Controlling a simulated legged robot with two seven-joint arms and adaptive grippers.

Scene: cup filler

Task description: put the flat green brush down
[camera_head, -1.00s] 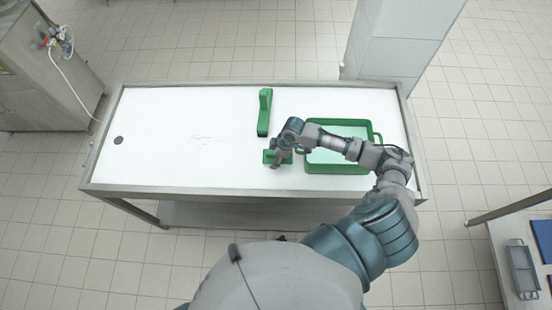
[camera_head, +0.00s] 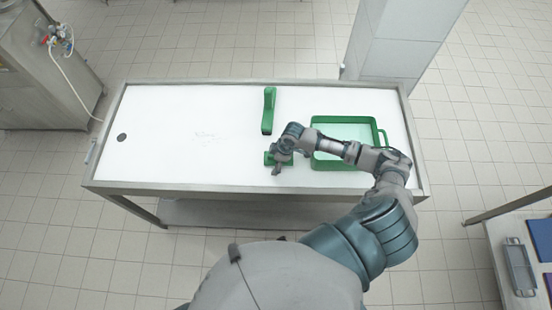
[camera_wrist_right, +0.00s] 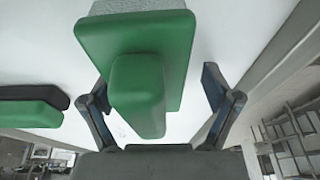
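The flat green brush (camera_head: 288,159) rests on the white table top near its front edge, partly hidden by my right gripper (camera_head: 277,170) in the head view. In the right wrist view the brush (camera_wrist_right: 178,45) shows a green block with a raised green handle (camera_wrist_right: 139,85) and pale bristles at the top edge. My right gripper (camera_wrist_right: 157,98) is open there, one finger on each side of the handle, with visible gaps to both. My left gripper is not in view.
A green tray (camera_head: 383,138) is to the right, under my right forearm. The table's left half is clear apart from a dark hole (camera_head: 121,137).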

